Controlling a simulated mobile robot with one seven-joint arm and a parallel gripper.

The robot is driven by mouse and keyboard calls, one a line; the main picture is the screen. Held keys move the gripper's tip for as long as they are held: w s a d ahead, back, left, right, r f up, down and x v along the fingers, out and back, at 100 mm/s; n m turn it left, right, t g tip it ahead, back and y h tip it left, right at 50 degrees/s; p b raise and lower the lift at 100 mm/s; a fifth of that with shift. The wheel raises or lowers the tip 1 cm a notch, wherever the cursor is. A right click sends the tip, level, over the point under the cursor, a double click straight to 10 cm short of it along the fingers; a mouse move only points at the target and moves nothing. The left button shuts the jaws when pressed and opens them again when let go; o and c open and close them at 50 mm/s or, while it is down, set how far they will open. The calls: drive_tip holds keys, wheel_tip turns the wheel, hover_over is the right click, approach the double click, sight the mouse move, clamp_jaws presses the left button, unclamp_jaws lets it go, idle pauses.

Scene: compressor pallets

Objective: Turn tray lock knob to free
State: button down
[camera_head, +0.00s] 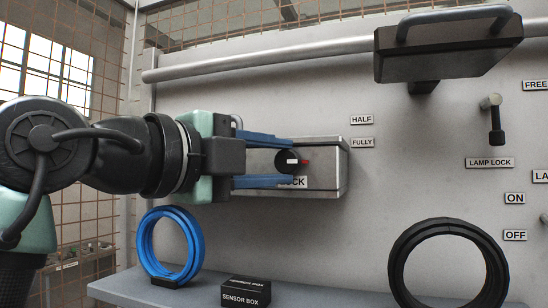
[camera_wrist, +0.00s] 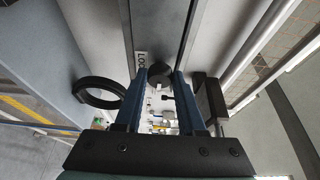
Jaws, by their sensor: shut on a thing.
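The tray lock knob (camera_head: 291,160) is a dark round knob with a white pointer mark and a small red mark to its right. It sits on the front of a grey metal tray box (camera_head: 330,165) on the panel, above a label (camera_head: 298,183) partly covered by my lower finger. My gripper (camera_head: 284,161) reaches in from the left, its blue fingers above and below the knob, shut on it. In the wrist view the knob (camera_wrist: 159,74) shows between the two blue fingertips (camera_wrist: 157,80). The knob's contact with the fingers is partly hidden.
HALF (camera_head: 361,119) and FULLY (camera_head: 362,142) labels are right of the box. A dark handled block (camera_head: 450,55) hangs upper right, above a lamp lock lever (camera_head: 496,125). A blue ring (camera_head: 146,245), sensor box (camera_head: 246,291) and black ring (camera_head: 405,265) stand on the shelf below.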

idle(0.5)
drive_tip(key=c, duration=0.5)
unclamp_jaws()
